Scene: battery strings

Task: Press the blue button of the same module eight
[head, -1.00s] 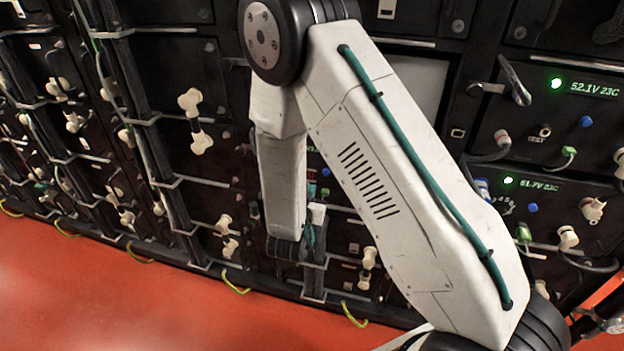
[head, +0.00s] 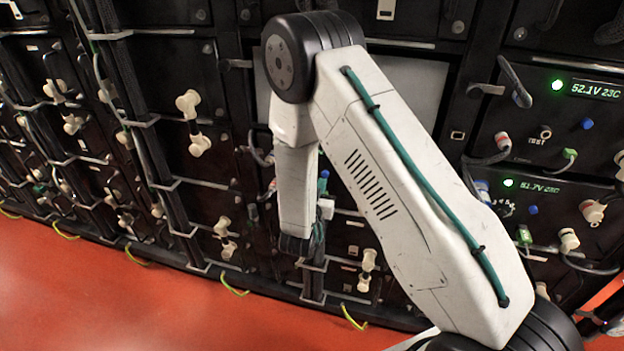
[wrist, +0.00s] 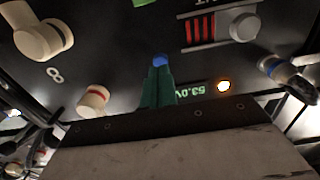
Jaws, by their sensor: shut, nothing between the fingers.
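The black module face marked 8 (wrist: 54,74) fills the upper wrist view, seen upside down. Its blue button (wrist: 160,60) shows in the middle, directly in front of my fingertips. My gripper (wrist: 159,72) has green fingers, shut and empty, pointing at the button. The tips overlap the button's near edge in the picture; I cannot tell whether they touch it. A display reading about 53.0V (wrist: 191,91) and a lit amber lamp (wrist: 223,86) sit to the right of the fingers. In the head view my arm hides the fingers and most of this module.
A cream connector (wrist: 42,40) and a red-banded plug (wrist: 92,100) stand out left of the fingers. A grey knob (wrist: 243,26) and a blue-banded plug (wrist: 272,67) are on the right. Neighbouring modules with green lamps (head: 557,85) and cables line the rack above the red floor (head: 90,290).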

